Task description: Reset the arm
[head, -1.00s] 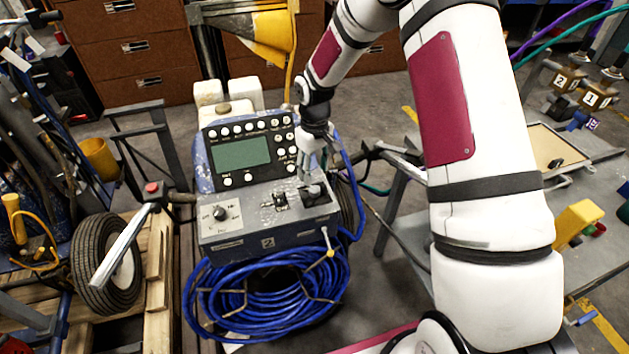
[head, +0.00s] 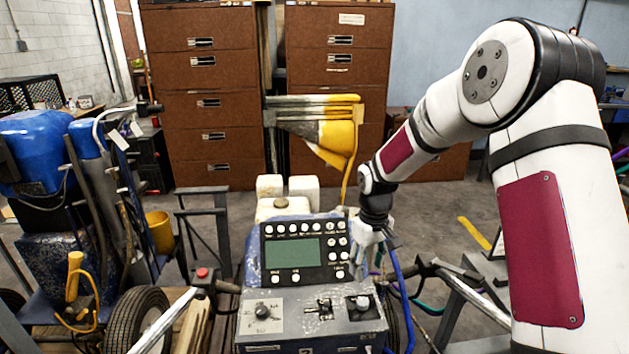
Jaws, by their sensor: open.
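My arm reaches in from the right of the head view, bent at its elbow. My gripper (head: 372,262) hangs pointing down and is open, with nothing seen between its fingers. It is just above and behind the right end of the line striper's grey control box (head: 288,322), near the right edge of the button panel (head: 338,262). The picture does not show clearly whether it touches the machine. The panel has a dark green screen (head: 292,252).
A blue hose (head: 402,285) runs close beside my gripper. A red-button handle (head: 203,273) and a wheel (head: 135,318) stand left of the machine. Brown drawer cabinets (head: 210,105) and a yellow-and-grey funnel-like piece (head: 338,130) are behind. Bare floor (head: 430,215) shows at the right.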

